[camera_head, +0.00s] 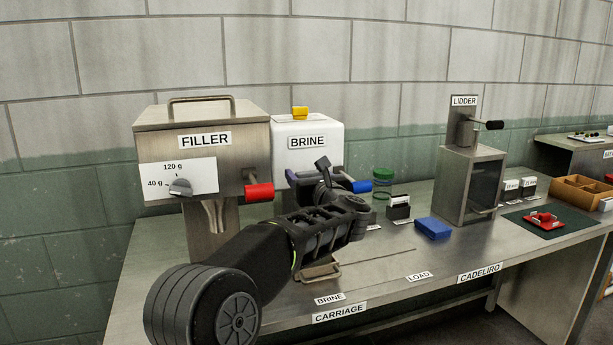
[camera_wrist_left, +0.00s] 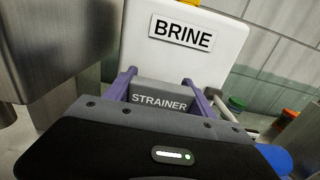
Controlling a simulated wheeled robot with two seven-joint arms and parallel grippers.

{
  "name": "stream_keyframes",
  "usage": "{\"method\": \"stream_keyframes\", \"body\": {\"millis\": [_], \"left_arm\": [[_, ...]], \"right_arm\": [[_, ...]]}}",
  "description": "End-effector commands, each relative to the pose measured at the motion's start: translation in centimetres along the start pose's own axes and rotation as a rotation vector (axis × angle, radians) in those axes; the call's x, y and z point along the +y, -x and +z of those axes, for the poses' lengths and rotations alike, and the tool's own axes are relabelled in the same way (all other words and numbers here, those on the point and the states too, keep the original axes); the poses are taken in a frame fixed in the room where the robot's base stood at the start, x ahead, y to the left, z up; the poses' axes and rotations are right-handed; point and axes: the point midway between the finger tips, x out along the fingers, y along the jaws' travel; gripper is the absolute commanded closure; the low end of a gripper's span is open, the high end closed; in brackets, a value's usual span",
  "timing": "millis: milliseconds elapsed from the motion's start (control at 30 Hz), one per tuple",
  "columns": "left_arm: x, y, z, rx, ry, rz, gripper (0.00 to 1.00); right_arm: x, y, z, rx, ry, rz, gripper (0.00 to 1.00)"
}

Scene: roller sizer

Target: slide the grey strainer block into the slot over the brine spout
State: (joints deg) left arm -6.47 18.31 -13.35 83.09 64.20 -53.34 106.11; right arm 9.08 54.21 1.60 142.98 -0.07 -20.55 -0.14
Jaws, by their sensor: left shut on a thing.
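The grey strainer block (camera_wrist_left: 160,102), lettered STRAINER, sits between the two purple fingers of my left gripper (camera_wrist_left: 161,88) in the left wrist view. The gripper is shut on it. The block is close in front of the white brine box (camera_wrist_left: 185,62); I cannot tell whether it touches the slot. In the head view my left gripper (camera_head: 318,175) is at the lower front of the brine box (camera_head: 310,132), and the arm hides the block there. The brine spout and its slot are hidden behind the gripper and block. My right gripper is not in view.
The steel filler (camera_head: 204,160) with a red-ended handle (camera_head: 260,192) stands close left of my arm. A blue-ended handle (camera_head: 361,187) is right of the gripper. A blue block (camera_head: 432,228) and the lidder (camera_head: 470,180) stand farther right. The bench front near the LOAD label is clear.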

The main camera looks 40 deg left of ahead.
Motion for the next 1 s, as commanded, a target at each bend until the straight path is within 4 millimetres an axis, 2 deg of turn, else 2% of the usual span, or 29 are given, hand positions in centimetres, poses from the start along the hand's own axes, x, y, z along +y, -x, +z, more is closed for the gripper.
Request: {"method": "stream_keyframes", "body": {"millis": [267,300,567,867,1000], "left_arm": [[0.0,0.0,-0.7,0.0,0.001,0.0,0.78],[0.0,0.0,-0.5,-0.001,0.001,0.0,0.34],[0.0,0.0,-0.5,0.0,0.001,0.0,0.12],[0.0,0.1,-0.6,0.0,0.0,0.0,0.11],[0.0,1.1,-0.7,0.0,0.002,-0.001,0.11]], "right_arm": [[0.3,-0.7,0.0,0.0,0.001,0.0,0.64],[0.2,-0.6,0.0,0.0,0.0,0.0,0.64],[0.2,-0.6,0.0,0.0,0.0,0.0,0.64],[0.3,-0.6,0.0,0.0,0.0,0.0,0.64],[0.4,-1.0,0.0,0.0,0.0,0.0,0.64]]}}
